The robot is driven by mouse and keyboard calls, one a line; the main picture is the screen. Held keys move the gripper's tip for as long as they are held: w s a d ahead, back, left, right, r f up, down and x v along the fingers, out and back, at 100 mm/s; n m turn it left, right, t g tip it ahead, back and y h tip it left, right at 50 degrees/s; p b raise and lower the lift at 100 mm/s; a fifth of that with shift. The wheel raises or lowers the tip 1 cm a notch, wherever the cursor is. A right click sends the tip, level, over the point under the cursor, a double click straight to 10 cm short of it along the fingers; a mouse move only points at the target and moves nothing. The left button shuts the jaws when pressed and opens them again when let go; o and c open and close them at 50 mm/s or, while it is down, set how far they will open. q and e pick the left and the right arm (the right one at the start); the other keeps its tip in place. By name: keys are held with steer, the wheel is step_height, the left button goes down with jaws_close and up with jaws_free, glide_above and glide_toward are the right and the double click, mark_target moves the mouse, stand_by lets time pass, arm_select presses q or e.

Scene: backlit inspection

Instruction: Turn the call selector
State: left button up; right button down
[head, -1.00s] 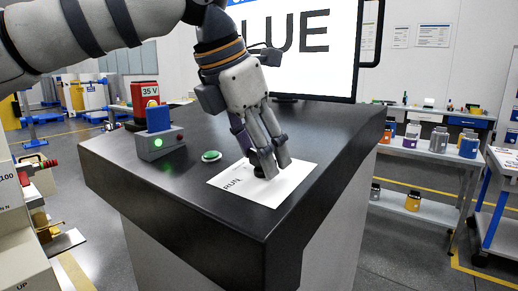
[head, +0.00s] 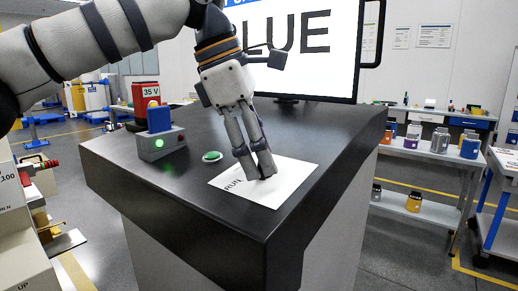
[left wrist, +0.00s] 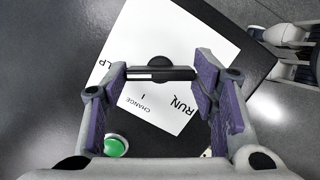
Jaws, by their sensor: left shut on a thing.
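The call selector is a black knob with a white line along its bar (left wrist: 160,73). It sits on a white card (left wrist: 160,28) printed RUN, CHANGE and a partly cut-off word ending in LP. In the left wrist view the bar lies between the purple pads of my left gripper (left wrist: 160,85), which is shut on it. In the head view my left gripper (head: 258,172) points down at the card (head: 290,180) on the dark desk top, and its fingers hide the knob. My right gripper is not in view.
A green button (head: 212,157) sits left of the card. A grey box with a green light (head: 162,143) and a red 35 V unit (head: 146,97) stand further left. A large screen (head: 305,45) stands behind the arm. The desk's right side is clear.

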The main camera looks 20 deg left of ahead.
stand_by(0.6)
arm_select(q)
steer(key=o, duration=1.2)
steer(key=shift+c, duration=0.2)
steer(key=v, duration=1.2)
steer(key=shift+d, duration=0.1)
